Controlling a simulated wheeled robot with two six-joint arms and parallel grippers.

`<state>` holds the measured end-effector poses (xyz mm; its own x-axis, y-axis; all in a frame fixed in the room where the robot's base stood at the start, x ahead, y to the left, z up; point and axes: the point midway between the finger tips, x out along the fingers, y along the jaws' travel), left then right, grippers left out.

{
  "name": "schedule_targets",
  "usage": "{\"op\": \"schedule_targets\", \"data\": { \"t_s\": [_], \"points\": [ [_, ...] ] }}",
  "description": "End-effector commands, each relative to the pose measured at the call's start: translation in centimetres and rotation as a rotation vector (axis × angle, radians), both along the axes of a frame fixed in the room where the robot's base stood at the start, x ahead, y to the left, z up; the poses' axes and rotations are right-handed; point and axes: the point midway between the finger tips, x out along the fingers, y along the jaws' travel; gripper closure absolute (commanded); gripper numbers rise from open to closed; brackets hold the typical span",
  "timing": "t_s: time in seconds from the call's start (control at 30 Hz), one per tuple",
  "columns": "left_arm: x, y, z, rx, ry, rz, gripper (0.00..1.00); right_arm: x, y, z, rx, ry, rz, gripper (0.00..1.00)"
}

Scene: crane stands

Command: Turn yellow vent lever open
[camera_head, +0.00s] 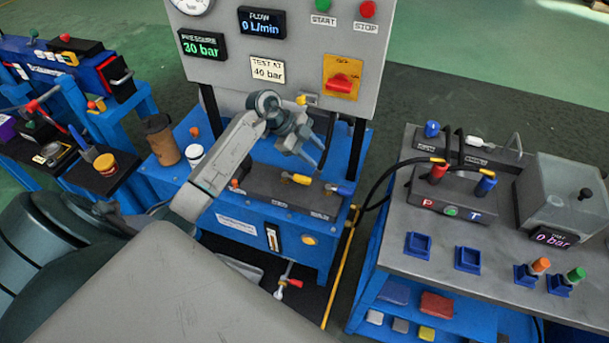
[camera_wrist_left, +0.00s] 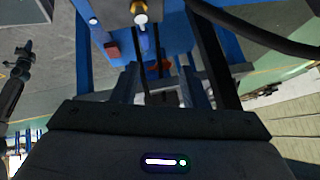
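A lever with a yellow handle (camera_head: 297,179) sits on the dark valve block (camera_head: 270,190) of the blue test stand. I cannot read the labels to tell which is the vent. My left gripper (camera_head: 316,150) is above and behind these levers, in front of the grey panel. Its two fingers are apart, with nothing seen between them. The left wrist view also shows the fingers (camera_wrist_left: 160,88) spread. My right gripper is not visible in the head view.
The grey panel (camera_head: 300,60) carries displays reading 30 bar and 0 L/min and a red switch (camera_head: 342,83). A brown cup (camera_head: 161,139) and a white jar (camera_head: 195,154) stand left of the valve block. A grey bench (camera_head: 400,258) with hose fittings stands right.

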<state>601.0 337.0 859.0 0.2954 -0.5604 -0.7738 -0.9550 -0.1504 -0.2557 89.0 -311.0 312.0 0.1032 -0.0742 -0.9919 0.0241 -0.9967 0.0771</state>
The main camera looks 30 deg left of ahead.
Motion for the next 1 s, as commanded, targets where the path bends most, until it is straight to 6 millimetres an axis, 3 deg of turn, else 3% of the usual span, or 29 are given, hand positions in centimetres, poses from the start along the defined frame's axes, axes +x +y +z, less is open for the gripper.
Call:
{"op": "schedule_targets", "data": {
  "t_s": [0.1,0.3,0.47,0.8,1.0],
  "points": [
    [-0.8,3.5,-0.6,0.111,0.166,0.056,0.60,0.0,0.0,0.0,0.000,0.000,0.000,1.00],
    [-1.8,6.1,-0.9,0.192,0.299,0.112,0.60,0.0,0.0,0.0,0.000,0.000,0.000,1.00],
    [-1.7,5.5,-2.3,0.193,0.307,0.112,0.60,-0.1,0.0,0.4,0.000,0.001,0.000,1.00],
    [-1.2,3.1,-8.1,0.192,0.306,0.110,0.60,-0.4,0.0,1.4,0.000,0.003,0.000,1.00],
    [-1.0,2.3,-10.2,0.194,0.303,0.110,0.60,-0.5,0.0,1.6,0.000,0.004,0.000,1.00]
  ]
}}
